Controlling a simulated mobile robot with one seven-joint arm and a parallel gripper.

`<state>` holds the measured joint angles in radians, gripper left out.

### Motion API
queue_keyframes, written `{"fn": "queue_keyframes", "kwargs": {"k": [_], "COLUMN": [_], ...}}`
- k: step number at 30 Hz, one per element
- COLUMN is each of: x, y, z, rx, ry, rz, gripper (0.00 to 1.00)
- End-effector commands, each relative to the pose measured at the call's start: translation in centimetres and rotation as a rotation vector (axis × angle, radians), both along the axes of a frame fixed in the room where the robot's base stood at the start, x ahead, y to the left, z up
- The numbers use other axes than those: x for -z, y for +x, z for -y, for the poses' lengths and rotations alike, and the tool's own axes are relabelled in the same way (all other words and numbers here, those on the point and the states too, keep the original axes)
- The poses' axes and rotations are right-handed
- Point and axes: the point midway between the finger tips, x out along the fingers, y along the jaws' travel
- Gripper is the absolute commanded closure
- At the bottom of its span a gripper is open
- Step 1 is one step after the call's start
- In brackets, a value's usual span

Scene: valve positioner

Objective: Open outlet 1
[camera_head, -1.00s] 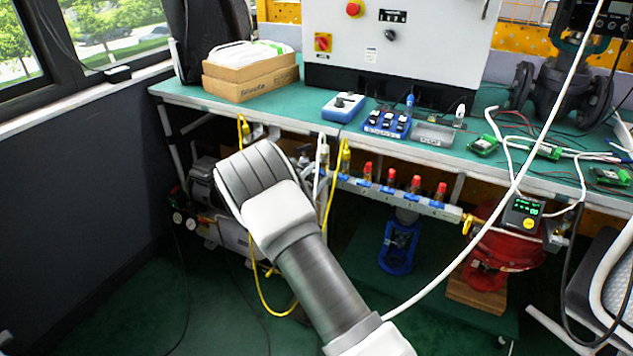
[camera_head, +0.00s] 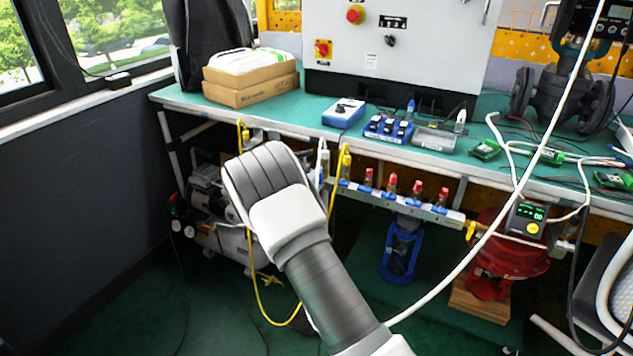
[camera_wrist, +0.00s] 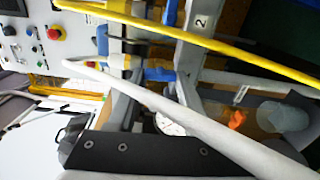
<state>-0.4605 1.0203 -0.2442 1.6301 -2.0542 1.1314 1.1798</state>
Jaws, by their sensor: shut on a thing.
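The outlet manifold (camera_head: 405,202) runs along the front under the bench edge, with a row of blue handles and red-capped fittings. In the wrist view a plate marked "2" (camera_wrist: 201,22) stands on it. Below that plate in the picture is the blue handle (camera_wrist: 160,73) of the neighbouring outlet, which I take as outlet 1. My gripper (camera_wrist: 156,86) is at this handle and shut on it. The white hose crosses in front, so the contact and the handle's angle are partly hidden.
A yellow hose (camera_wrist: 200,35) and a white hose (camera_wrist: 205,135) cross close to my gripper. A compressor (camera_head: 215,230) stands under the bench at left. A blue valve body (camera_head: 401,255) and a red actuator (camera_head: 505,250) stand below the manifold.

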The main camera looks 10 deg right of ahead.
Motion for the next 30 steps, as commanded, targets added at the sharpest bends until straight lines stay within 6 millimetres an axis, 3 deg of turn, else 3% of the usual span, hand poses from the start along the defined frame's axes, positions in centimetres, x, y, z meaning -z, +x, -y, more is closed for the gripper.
{"fn": "queue_keyframes", "kwargs": {"k": [21, 22, 24, 30], "x": [0.08, 0.08, 0.07, 0.03], "y": [-0.04, -0.04, -0.04, -0.02], "z": [-0.11, -0.12, -0.12, -0.06], "rx": [-0.001, -0.001, -0.001, -0.001], "ry": [0.065, 0.065, 0.065, 0.064], "rz": [0.045, 0.045, 0.045, 0.045], "gripper": [1.0, 0.48, 0.38, 0.38]}}
